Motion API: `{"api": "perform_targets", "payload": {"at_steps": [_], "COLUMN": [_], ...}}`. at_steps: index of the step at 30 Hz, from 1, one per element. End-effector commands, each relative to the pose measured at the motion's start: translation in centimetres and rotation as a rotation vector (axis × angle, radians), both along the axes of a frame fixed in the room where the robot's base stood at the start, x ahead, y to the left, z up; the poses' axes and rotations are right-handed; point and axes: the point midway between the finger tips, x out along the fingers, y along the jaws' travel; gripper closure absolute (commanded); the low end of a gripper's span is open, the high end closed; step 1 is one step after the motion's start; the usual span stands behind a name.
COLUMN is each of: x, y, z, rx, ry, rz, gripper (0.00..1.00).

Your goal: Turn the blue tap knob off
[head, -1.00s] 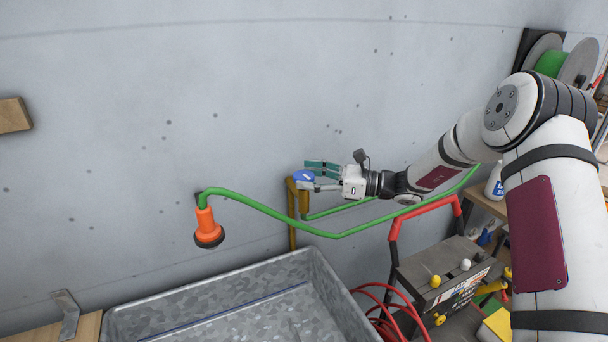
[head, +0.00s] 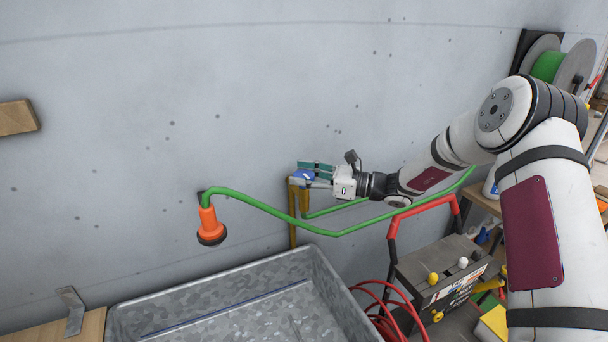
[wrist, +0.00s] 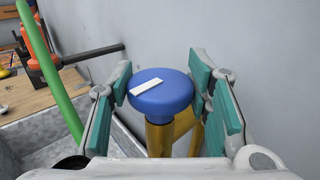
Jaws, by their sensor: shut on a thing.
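The blue tap knob (wrist: 160,97) is a round cap with a white bar on top, on a brass tap (wrist: 160,135). The bar lies slightly slanted, its right end higher in the wrist view. In the head view the knob (head: 300,176) is partly covered by my gripper (head: 308,174), which reaches in from the right. My gripper (wrist: 161,82) has its teal-padded fingers on either side of the knob and is shut on it. The exact contact of the pads is hard to see.
A green hose (head: 265,210) runs past the tap to an orange nozzle (head: 208,222) on the wall. A galvanized basin (head: 330,290) lies below. A red-handled cart (head: 430,203) stands to the right. The wall above is bare.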

Motion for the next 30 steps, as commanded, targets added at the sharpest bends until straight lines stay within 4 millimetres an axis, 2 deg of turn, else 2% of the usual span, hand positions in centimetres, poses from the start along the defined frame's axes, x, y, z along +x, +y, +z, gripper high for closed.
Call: {"api": "perform_targets", "payload": {"at_steps": [5,13,14,16,26,30], "x": [-0.2,0.0,0.0,0.0,0.0,-0.4], "y": [0.0,0.0,0.0,0.0,-0.1,-1.2], "z": [0.2,0.0,0.0,0.0,0.0,0.0], "rx": [-0.001,-0.001,-0.001,-0.001,-0.001,-0.001], "ry": [0.001,0.0,0.0,0.0,0.0,0.002], "rz": [-0.066,-0.072,-0.071,-0.071,-0.071,-0.073], "gripper": [0.83,0.83,0.53,0.38,0.38,0.38]}}
